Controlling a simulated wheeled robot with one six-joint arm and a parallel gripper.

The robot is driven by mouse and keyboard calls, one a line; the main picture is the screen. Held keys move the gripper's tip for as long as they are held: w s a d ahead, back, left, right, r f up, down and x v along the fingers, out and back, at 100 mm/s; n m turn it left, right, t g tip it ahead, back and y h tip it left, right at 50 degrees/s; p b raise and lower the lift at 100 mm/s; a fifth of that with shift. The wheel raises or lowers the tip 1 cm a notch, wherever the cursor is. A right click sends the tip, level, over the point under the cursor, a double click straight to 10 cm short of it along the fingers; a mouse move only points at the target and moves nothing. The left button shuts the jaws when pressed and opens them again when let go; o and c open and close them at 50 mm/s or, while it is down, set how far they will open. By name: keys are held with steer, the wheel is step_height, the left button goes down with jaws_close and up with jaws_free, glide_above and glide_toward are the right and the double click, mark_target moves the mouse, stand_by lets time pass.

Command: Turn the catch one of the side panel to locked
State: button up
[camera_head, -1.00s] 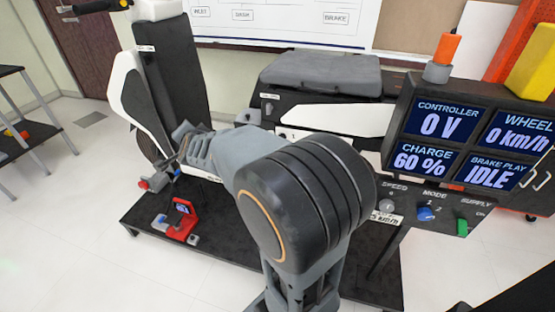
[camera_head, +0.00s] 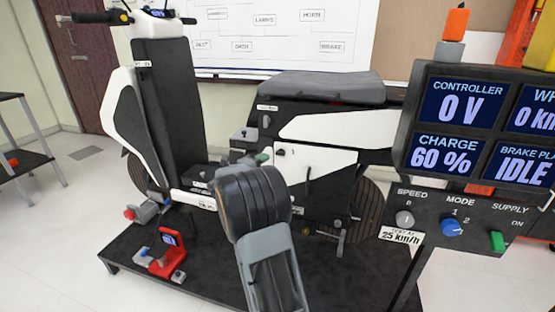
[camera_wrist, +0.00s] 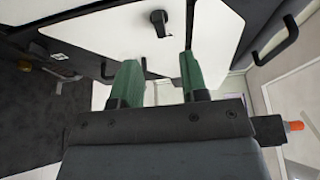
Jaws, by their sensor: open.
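The white side panel (camera_head: 325,162) is on the scooter's flank, and it fills the top of the wrist view (camera_wrist: 85,22). A small black catch (camera_head: 281,152) sits near the panel's upper left corner. In the wrist view a black turn knob (camera_wrist: 158,22), seemingly this catch, is on the panel just beyond my fingertips. Its lock marking is not readable. My gripper (camera_wrist: 160,70) is open, its two green fingers apart with nothing between them. The knob is roughly in line with the gap, not touched. In the head view my arm covers part of the panel's lower left.
A black pull handle (camera_head: 308,182) stands out from the panel. The display and switch console (camera_head: 470,130) is at the right. A red device (camera_head: 168,250) stands on the black platform (camera_head: 140,232). The grey seat (camera_head: 320,87) is above the panel.

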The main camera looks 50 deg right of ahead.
mark_target(279, 154)
steer(key=d, duration=0.5)
steer(key=w+d+b, duration=0.1)
steer(key=d, duration=0.2)
jaws_close()
